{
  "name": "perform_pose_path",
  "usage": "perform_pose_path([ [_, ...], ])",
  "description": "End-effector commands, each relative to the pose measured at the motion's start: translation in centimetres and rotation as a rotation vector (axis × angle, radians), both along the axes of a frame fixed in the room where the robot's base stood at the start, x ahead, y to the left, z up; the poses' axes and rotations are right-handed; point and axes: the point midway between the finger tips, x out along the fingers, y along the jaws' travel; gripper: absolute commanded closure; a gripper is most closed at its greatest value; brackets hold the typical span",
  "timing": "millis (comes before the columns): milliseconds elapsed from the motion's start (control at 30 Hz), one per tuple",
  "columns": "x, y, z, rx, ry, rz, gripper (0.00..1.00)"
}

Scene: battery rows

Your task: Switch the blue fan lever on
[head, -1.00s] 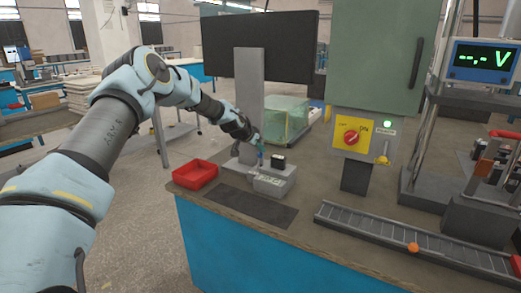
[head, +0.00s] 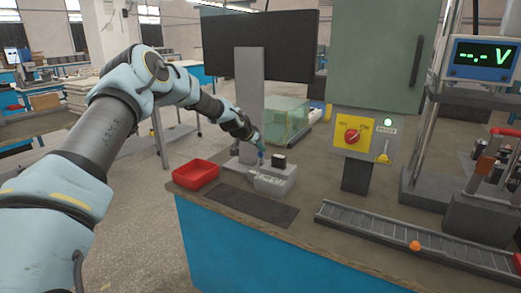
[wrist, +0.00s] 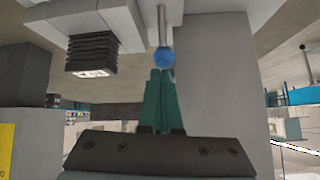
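The blue fan lever shows in the wrist view as a thin metal rod with a blue ball end (wrist: 164,57), on a light grey housing. In the head view my gripper (head: 257,142) is over the unit, beside the lever.
A black ribbed block (wrist: 92,53) is beside the lever. A grey post (head: 249,95) with a dark panel stands behind. A green cabinet (head: 375,55) with a red rotary switch (head: 351,136) stands to the right.

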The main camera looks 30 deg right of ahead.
Motion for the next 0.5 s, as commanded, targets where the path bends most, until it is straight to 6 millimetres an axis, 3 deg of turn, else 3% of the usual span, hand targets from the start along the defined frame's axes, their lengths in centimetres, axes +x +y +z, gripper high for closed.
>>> perform_pose_path([
  [33,-0.14,0.4,-0.94,0.013,0.01,-0.001,1.0],
  [500,-0.21,0.75,-1.31,0.0,0.004,0.0,1.0],
])
